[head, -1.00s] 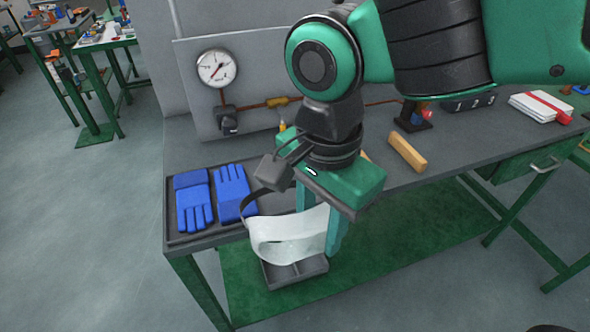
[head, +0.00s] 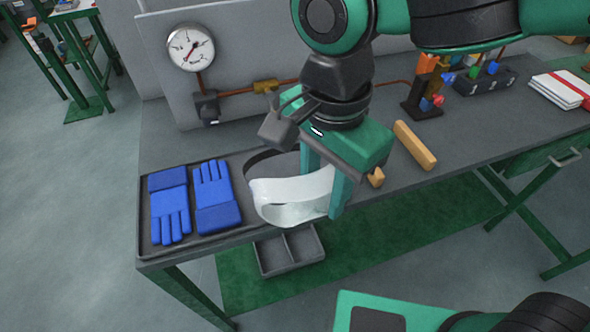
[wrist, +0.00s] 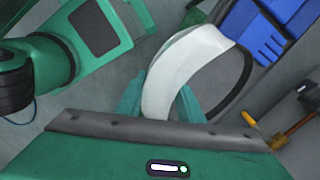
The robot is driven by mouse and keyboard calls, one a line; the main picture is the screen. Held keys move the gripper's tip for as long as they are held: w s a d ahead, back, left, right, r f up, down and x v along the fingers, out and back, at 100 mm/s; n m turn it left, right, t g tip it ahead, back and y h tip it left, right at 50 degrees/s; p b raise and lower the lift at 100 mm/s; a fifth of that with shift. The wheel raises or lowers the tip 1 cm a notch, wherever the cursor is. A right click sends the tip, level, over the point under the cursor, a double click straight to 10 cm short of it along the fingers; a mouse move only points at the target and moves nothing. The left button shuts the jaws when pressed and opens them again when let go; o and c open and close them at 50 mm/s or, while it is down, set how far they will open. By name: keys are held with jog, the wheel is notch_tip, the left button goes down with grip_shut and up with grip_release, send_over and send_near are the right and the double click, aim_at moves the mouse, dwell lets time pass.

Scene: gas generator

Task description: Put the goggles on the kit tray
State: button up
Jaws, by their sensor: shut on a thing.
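The goggles (head: 290,201) have a clear whitish lens and a dark strap. My gripper (head: 328,203) is shut on the right end of the lens, with a finger on either side. The goggles are over the right part of the kit tray (head: 145,225), a shallow dark tray on the bench's left end. I cannot tell whether they touch it. In the wrist view the goggles (wrist: 184,62) stretch up from between the fingers, strap to the right. The tray's right end is hidden behind the goggles and gripper.
Two blue gloves (head: 170,210) fill the tray's left half. A pressure gauge (head: 190,47) and pipe stand behind. A yellow block (head: 415,145) lies right of my gripper. A grey divided bin (head: 290,250) is below the bench's front edge.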

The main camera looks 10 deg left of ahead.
jog(key=w+a+f, duration=0.1)
jog(key=w+f, duration=0.1)
jog(key=w, duration=0.1)
jog(key=w+a+f, duration=0.1)
jog(key=w+f, duration=0.1)
jog(key=w, duration=0.2)
jog(key=w+a+f, duration=0.1)
jog(key=w+f, duration=0.2)
jog(key=w, duration=0.1)
jog(key=shift+a, duration=0.2)
jog(key=shift+f, duration=2)
jog(key=shift+f, duration=0.1)
jog(key=o, duration=1)
jog(key=shift+o, duration=0.4)
notch_tip(320, 180, up, 12)
jog(key=shift+w+r, duration=0.1)
jog(key=shift+r, duration=0.05)
